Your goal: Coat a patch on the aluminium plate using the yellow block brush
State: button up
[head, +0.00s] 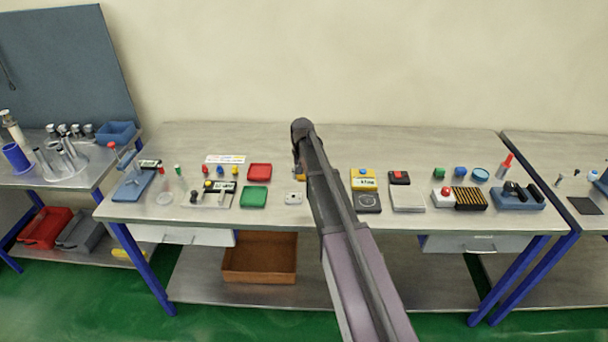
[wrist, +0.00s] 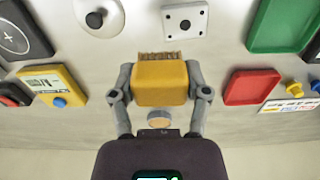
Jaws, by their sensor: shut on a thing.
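My gripper (wrist: 160,92) is shut on the yellow block brush (wrist: 160,83), one finger on each side of the block. Its brown bristles show along the edge away from my gripper in the wrist view. In the head view only a sliver of the brush (head: 296,171) shows beside my arm, which hides most of my gripper. A small pale square plate (wrist: 185,18) with a dark centre and corner holes, perhaps the aluminium plate, lies just beyond the bristles. It also shows in the head view (head: 293,198). Brush and plate look apart.
A red tray (head: 260,171) and a green tray (head: 254,197) lie left of my arm. A yellow box (head: 363,180) with a blue button stands to the right. A white disc (wrist: 98,17) with a black knob lies near the plate. Bare tabletop runs along the back.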

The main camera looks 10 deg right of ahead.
aim_at(299, 197)
notch_tip(299, 197, down, 8)
jog(key=b, duration=0.7)
jog(key=shift+r+b, duration=0.1)
jog(key=shift+b, duration=0.3)
jog(key=shift+w+a+r, duration=0.1)
jog(key=shift+a+r, duration=0.15)
jog(key=shift+a, duration=0.5)
jog(key=shift+w+a, duration=0.2)
jog(key=shift+a, duration=0.65)
jog(key=shift+w+a, duration=0.2)
jog(key=shift+a, duration=0.65)
jog(key=shift+w+a, duration=0.2)
jog(key=shift+a, duration=0.65)
jog(key=d, duration=0.3)
jog(key=s+d, duration=0.1)
jog(key=d, duration=0.2)
jog(key=shift+s+d, duration=0.15)
jog(key=shift+d, duration=0.05)
jog(key=shift+d+r+p, duration=0.2)
jog(key=shift+d+p, duration=0.05)
jog(key=shift+p, duration=0.25)
notch_tip(299, 197, up, 7)
jog(key=p, duration=0.7)
jog(key=shift+s+a, duration=0.1)
jog(key=shift+a, duration=0.05)
jog(key=shift+f+b, duration=0.25)
jog(key=shift+b, duration=0.05)
